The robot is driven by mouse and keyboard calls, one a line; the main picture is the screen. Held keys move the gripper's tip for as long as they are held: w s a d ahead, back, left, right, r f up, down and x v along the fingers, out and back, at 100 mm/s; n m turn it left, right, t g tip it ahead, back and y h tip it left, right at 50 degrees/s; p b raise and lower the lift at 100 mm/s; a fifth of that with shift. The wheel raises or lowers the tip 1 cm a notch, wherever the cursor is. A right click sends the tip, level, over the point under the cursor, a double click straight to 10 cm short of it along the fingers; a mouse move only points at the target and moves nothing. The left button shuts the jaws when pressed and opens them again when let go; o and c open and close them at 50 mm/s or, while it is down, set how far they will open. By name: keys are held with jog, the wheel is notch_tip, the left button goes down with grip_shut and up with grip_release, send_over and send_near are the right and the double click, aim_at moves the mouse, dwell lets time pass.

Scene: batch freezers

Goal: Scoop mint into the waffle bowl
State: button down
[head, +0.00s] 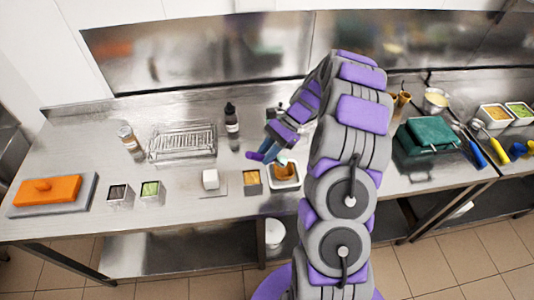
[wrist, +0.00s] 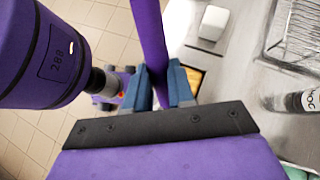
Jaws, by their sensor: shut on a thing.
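The brown waffle bowl (head: 287,174) sits in a white square tray (head: 295,183) near the counter's front edge. My gripper (head: 270,152) is just above and left of it in the head view. In the wrist view my gripper (wrist: 163,85) has two blue fingers closed around a long purple handle (wrist: 150,35), which looks like the scoop's. The scoop's end is not clear. A small pale teal patch (head: 283,161) shows at the bowl's rim; I cannot tell whether it is mint or part of the tool. Small tubs with green contents stand at left (head: 150,189) and far right (head: 521,111).
Behind are a wire rack (head: 182,143) and dark bottle (head: 231,117). An orange-topped board (head: 48,191) lies far left, a green box (head: 428,137) right.

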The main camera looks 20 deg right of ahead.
jog(key=shift+w+d+r+y, duration=0.1)
jog(key=shift+d+r+y, duration=0.2)
jog(key=shift+y, duration=0.1)
jog(key=shift+d+p, duration=0.3)
jog(key=shift+p, duration=0.05)
jog(key=d+y, duration=0.1)
jog(key=d+p, duration=0.1)
jog(key=d, duration=0.1)
jog(key=d+y, duration=0.1)
jog(key=d, duration=0.1)
jog(key=shift+w+d+r+g+y, duration=0.1)
jog(key=shift+w+d+g+y, duration=0.1)
jog(key=shift+w+g+y, duration=0.1)
jog(key=shift+a+r+p, duration=0.4)
jog(key=shift+a+p, duration=0.3)
jog(key=shift+p, duration=0.55)
jog(key=shift+w+a+p, duration=0.1)
jog(key=shift+a+p, duration=0.25)
jog(key=shift+p, duration=0.4)
jog(key=d+y+p, duration=0.1)
jog(key=p, duration=0.6)
jog(key=shift+r, duration=0.1)
jog(key=shift+d+p, duration=0.1)
jog(key=shift+p, duration=0.6)
jog(key=shift+f+b, duration=0.25)
jog(key=shift+b, duration=0.2)
